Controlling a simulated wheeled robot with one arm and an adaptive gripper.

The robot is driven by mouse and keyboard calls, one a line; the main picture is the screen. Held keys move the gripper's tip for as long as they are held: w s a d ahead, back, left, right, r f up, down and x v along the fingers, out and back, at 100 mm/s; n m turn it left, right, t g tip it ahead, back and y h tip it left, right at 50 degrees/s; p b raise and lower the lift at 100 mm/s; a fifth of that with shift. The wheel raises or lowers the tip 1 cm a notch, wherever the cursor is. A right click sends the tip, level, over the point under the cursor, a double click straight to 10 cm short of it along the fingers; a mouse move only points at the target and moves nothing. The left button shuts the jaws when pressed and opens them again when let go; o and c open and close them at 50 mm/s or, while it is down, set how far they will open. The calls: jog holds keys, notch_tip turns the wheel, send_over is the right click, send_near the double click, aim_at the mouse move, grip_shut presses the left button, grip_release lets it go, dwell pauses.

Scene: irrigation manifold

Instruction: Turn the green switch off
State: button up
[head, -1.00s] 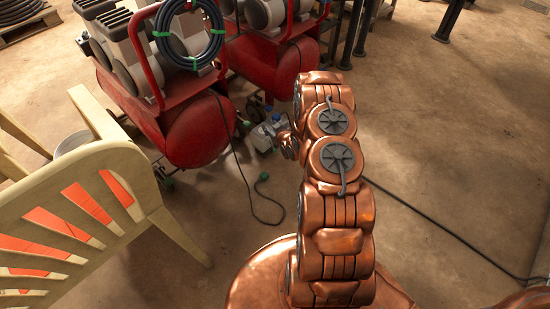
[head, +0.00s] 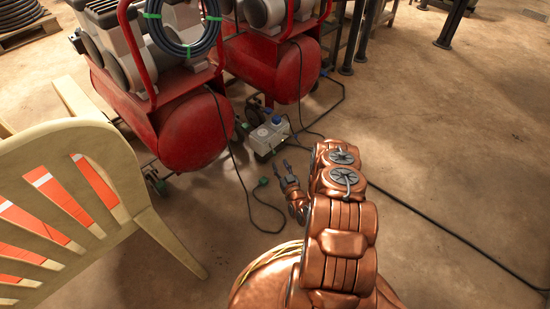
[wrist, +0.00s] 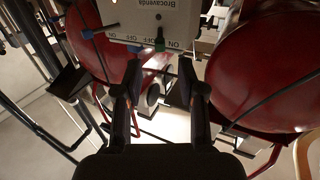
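The green switch (wrist: 160,44) sticks out from the lower edge of a white control box (wrist: 140,20) with ON and OFF labels in the wrist view. A blue knob or lever (wrist: 87,34) sits at the box's left side.
Red compressor tanks (wrist: 265,75) flank the box. A cream plastic chair (head: 110,160) stands at the left in the head view. Open floor (head: 480,150) lies to the right.

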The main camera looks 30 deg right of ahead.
aim_at(275, 155)
jog(key=b+x, duration=0.2)
jog(key=x, duration=0.4)
jog(key=shift+w+d, duration=0.1)
jog(key=shift+w, duration=0.2)
grip_shut()
dwell(0.4)
